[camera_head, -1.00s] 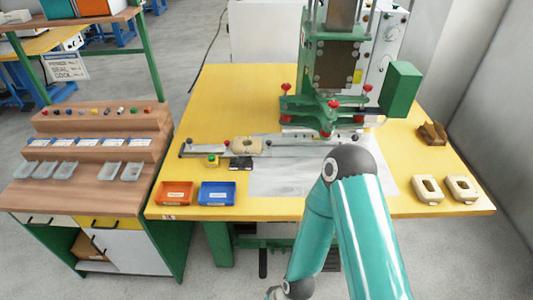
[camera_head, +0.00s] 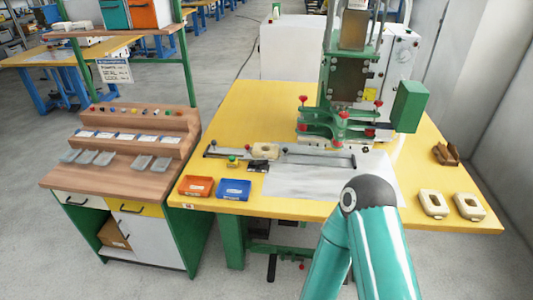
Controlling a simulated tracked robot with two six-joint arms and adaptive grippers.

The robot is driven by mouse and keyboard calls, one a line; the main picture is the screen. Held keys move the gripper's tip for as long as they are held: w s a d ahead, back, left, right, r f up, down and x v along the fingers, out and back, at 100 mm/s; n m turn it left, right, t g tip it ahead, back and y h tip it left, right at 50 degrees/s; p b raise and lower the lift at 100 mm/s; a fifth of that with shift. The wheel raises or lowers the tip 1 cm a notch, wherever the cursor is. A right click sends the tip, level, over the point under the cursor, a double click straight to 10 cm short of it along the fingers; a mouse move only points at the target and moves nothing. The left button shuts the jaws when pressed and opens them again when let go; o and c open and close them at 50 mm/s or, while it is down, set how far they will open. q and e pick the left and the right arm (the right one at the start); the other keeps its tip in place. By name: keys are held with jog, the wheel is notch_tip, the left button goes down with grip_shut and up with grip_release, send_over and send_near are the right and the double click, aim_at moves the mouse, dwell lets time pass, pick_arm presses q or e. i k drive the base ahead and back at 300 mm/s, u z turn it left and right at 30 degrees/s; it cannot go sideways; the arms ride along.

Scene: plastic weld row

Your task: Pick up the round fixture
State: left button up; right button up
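Two beige blocks with openings lie side by side at the right front of the yellow table: a left block (camera_head: 433,204) and a right block (camera_head: 468,206). A third beige piece (camera_head: 265,151) with rounded edges sits on the grey slide rail (camera_head: 315,157) in front of the green press. I cannot tell from this distance which of these is the round fixture. Neither of my grippers is in view. Only a teal link of one of my arms shows at the bottom right, covering part of the table's front edge.
A green press (camera_head: 345,115) stands at the back of the yellow table (camera_head: 250,105). A brown holder (camera_head: 446,154) lies at the right. A wooden cabinet (camera_head: 80,182) stands left.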

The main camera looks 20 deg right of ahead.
aim_at(271, 151)
jog(key=u, duration=0.05)
jog(key=i, duration=0.9)
jog(key=z, duration=0.05)
